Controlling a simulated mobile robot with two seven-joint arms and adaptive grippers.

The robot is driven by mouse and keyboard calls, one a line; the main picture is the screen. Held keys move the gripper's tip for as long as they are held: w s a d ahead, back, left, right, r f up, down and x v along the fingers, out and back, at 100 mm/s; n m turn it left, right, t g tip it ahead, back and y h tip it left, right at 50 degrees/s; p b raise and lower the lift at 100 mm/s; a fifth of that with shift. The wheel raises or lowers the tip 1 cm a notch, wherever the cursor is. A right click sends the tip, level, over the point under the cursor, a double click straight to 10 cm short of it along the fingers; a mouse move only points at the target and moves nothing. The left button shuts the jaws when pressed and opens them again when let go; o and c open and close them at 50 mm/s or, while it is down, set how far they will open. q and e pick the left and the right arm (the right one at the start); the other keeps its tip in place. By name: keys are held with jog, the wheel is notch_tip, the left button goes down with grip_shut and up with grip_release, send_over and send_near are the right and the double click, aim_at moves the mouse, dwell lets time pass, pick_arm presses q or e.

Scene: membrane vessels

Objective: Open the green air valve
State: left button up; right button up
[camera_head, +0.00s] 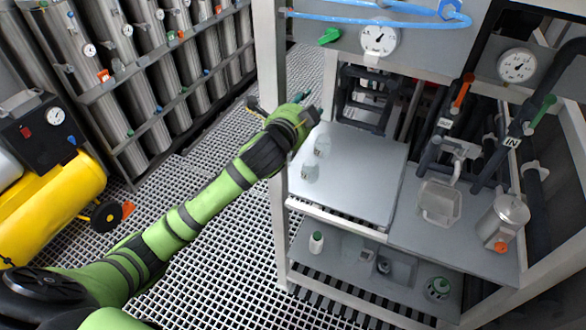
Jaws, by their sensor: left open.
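A green valve handle (330,36) sits on the grey panel at the top middle, below the blue air hose (370,20) and left of a round gauge (379,38). A second green handle (543,110) is on the dark pipe at the right, by an "IN" label. My left gripper (277,103) is at the end of my green arm, in front of the rack's left post. It is below and left of the green handle by the hose, apart from it. Its dark fingers are spread, with nothing visible between them. My right gripper is not in view.
A grey shelf (350,185) holds two clear jars. An orange handle (463,90), a gauge (517,65), a metal pot (502,222) and a clear container (438,203) are at right. A yellow tank (50,205) and grey cylinders stand left. The grating floor between is clear.

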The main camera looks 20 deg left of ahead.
pick_arm(q)
notch_tip(320, 180, down, 20)
jog(key=a+n+g+b, duration=0.2)
jog(key=n+g, duration=0.1)
jog(key=shift+s+a, duration=0.25)
jog(key=shift+a, duration=0.1)
